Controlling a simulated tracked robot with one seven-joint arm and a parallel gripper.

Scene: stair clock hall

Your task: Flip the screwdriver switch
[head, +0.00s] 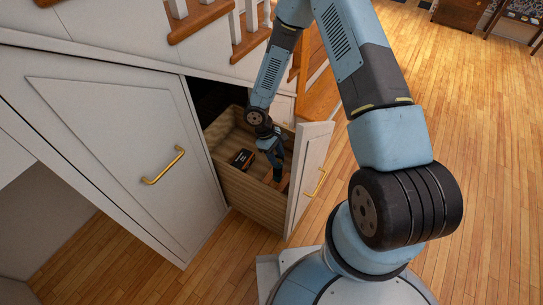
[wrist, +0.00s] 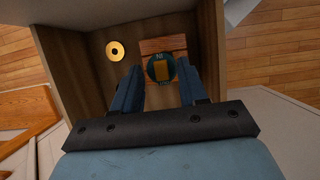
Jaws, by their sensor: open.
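In the wrist view, a dark round piece with a yellow-orange bar (wrist: 162,70) across it sits on a reddish wooden block (wrist: 178,44) in the drawer. It looks like the switch, but I cannot make out a screwdriver shape or its setting. My gripper (wrist: 160,82) is open, with its two blue fingers to the left and right of the round piece. I cannot tell whether they touch it. In the head view, my gripper (head: 275,168) reaches down into the open wooden drawer (head: 252,205), and the switch is hidden behind it.
A black box (head: 242,158) lies in the drawer, left of my gripper. A brass disc (wrist: 115,51) with a dark centre shows left of the block. The white drawer front (head: 310,172) stands close on the right. A white cupboard door (head: 120,150) is at left.

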